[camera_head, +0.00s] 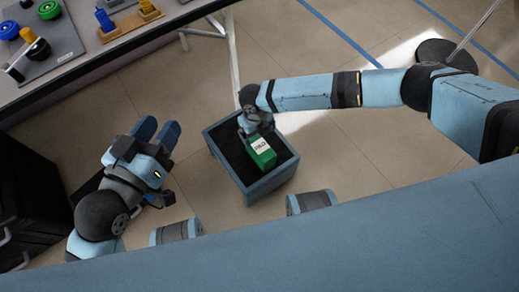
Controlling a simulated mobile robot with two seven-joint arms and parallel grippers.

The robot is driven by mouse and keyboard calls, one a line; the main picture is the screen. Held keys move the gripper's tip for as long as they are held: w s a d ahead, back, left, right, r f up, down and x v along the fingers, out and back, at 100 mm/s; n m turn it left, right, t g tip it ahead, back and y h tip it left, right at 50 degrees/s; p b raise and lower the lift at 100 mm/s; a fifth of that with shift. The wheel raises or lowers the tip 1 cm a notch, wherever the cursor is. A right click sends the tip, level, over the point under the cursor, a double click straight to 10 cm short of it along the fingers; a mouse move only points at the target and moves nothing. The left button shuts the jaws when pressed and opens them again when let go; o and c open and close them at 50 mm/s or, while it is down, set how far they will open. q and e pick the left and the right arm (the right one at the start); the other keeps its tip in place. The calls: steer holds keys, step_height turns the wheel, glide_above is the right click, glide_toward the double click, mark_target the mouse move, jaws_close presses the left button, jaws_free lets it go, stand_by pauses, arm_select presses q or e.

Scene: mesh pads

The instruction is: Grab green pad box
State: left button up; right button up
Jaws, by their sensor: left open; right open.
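The green pad box (263,154) has a white label on top. It sits in or just above a grey-blue open bin (250,194) with a dark inside, low in front of me.
A table (120,38) at the upper left holds a grey board (50,50) with green, blue, yellow and black parts, and blue and yellow pieces on a wooden stand (130,24). A dark cabinet (30,190) stands at the left. Tiled floor (340,150) right of the bin is clear.

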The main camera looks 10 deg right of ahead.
mark_target(260, 145)
steer(key=f, duration=0.2)
steer(key=f+b, duration=0.1)
steer(key=f, duration=0.1)
steer(key=f+b, duration=0.1)
steer(key=f, duration=0.1)
steer(key=shift+s+d, duration=0.15)
steer(key=shift+s, duration=0.2)
step_height(260, 145, down, 3)
steer(key=shift+s+d+r+b, duration=0.15)
steer(key=shift+b, duration=0.95)
step_height(260, 145, down, 2)
steer(key=shift+s+f+b, duration=0.1)
steer(key=shift+s+b, duration=0.05)
steer(key=shift+b, duration=0.45)
steer(key=shift+d+f, duration=0.1)
steer(key=c, duration=1.1)
steer(key=shift+c, duration=0.5)
arm_select(q)
steer(key=w+m, duration=0.1)
steer(key=w+a+m+t, duration=0.1)
steer(key=m+t, duration=0.1)
steer(key=shift+w+a+r+m+h, duration=0.3)
steer(key=shift+w+a+r, duration=0.05)
steer(key=shift+w+r, duration=0.05)
arm_select(e)
steer(key=shift+r, duration=0.25)
